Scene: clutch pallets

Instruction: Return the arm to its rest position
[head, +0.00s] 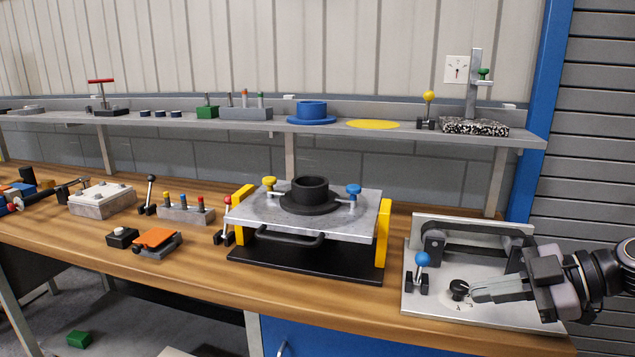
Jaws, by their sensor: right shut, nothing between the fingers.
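My right gripper (482,293) reaches in from the right edge over a grey metal plate fixture (490,312) at the right end of the bench. Its fingers are shut with nothing between them. The fingertips are close to a black knob (459,288) on the plate; I cannot tell whether they touch it. The plate also carries a blue-balled lever (422,262) and a belt-like black part (480,238). My left gripper is not in view.
A pallet fixture (270,213) with yellow end blocks and a black flanged hub (310,192) stands mid-bench. A shelf (370,136) with a blue flanged part (311,111) and a height gauge (474,95) runs behind. A green block (79,339) lies on the floor.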

